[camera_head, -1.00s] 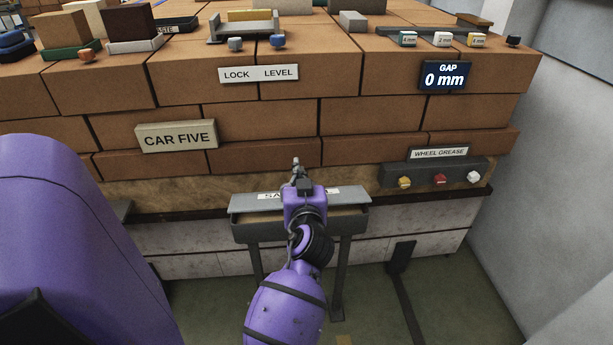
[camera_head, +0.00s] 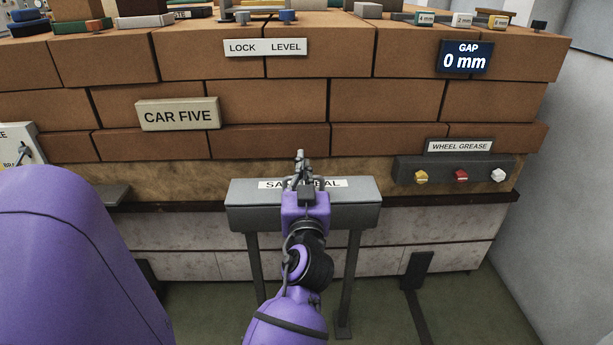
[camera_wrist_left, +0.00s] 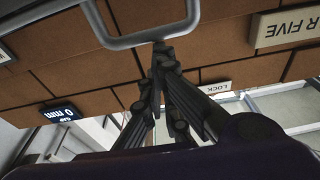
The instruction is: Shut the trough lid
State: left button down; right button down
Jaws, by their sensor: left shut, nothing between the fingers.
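The grey trough (camera_head: 240,218) stands on dark legs in front of the brick wall. Its grey lid (camera_head: 362,188) lies flat across the top, with no opening visible along the front edge. A white label on the lid is partly hidden behind my left gripper (camera_head: 301,160). My left gripper is shut and empty, over the middle of the lid; I cannot tell whether it touches it. Its closed fingers also show in the left wrist view (camera_wrist_left: 162,58), near a grey bent bar (camera_wrist_left: 150,36). My right gripper is out of view.
A dark panel with several coloured knobs (camera_head: 461,176) is right of the trough. A "CAR FIVE" plate (camera_head: 178,115) and a "GAP 0 mm" display (camera_head: 466,57) are on the bricks. Small items stand on top. A grey wall (camera_head: 560,190) bounds the right.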

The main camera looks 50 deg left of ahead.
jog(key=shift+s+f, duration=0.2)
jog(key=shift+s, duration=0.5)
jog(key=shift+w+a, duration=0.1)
